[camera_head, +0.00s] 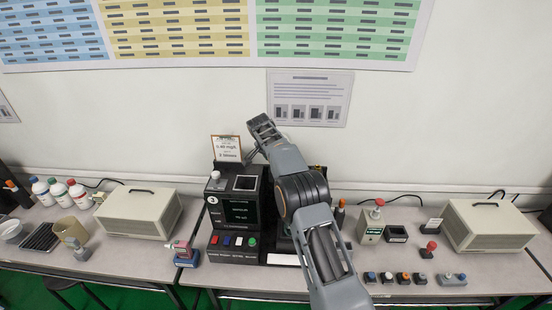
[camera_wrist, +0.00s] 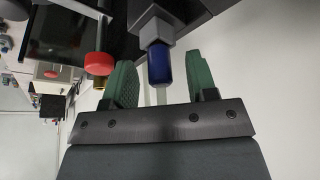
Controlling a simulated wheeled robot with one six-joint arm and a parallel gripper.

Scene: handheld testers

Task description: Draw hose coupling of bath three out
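The black unit marked 3 (camera_head: 232,215), which I take as bath three, stands on the bench left of my arm. In the wrist view a blue cylinder on a grey block (camera_wrist: 159,62), apparently the hose coupling, sticks out of a dark body. My gripper (camera_wrist: 163,82) has its green fingers spread on either side of the blue cylinder, with a gap visible at each side. It is open and holds nothing. In the head view my gripper (camera_head: 262,125) is above and behind the unit, against the wall side; the coupling cannot be made out there.
In the wrist view a red knob with a brass end (camera_wrist: 98,64) sits close beside the left finger. A clipboard card (camera_head: 227,148) stands behind the unit. Beige boxes (camera_head: 138,211) and (camera_head: 490,224) and small testers stand on the bench either side.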

